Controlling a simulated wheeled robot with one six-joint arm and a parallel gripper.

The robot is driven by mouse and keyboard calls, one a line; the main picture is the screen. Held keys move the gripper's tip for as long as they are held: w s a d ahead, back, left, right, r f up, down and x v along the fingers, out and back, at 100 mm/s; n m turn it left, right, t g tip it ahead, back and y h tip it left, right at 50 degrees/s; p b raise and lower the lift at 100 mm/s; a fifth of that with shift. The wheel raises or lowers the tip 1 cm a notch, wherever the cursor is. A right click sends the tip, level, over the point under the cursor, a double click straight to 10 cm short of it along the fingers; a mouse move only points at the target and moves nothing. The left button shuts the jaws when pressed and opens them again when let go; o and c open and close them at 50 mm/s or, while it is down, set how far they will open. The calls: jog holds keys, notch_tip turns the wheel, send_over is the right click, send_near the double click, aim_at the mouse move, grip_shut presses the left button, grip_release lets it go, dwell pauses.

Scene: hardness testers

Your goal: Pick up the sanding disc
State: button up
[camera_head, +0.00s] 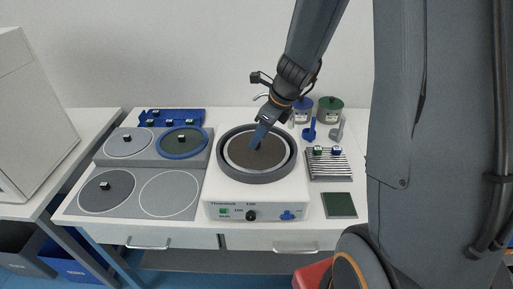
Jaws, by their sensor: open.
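A brown-grey disc (243,156) lies on the round platen of the white grinding machine (279,194), inside a dark raised rim (287,172). My gripper (256,142) reaches down from the upper right over this disc, near its middle. Its jaws are open, but they are small and dark here. I cannot tell whether they touch the disc or surround a knob on it. More discs lie on a grey board (136,163) at left: a light grey one (115,146), a green one with a blue rim (180,146) and a dark grey one (96,194). The board's front right circle is empty.
A blue rack (171,113) stands behind the board. Right of the machine are a ribbed block (333,168), a dark green square (340,205), a blue jar (302,106) and a green jar (330,107). My arm hides part of the right side.

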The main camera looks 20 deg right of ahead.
jog(key=shift+w+a+f, duration=0.15)
jog(key=shift+f, duration=0.45)
grip_shut()
jog(key=shift+r, duration=0.15)
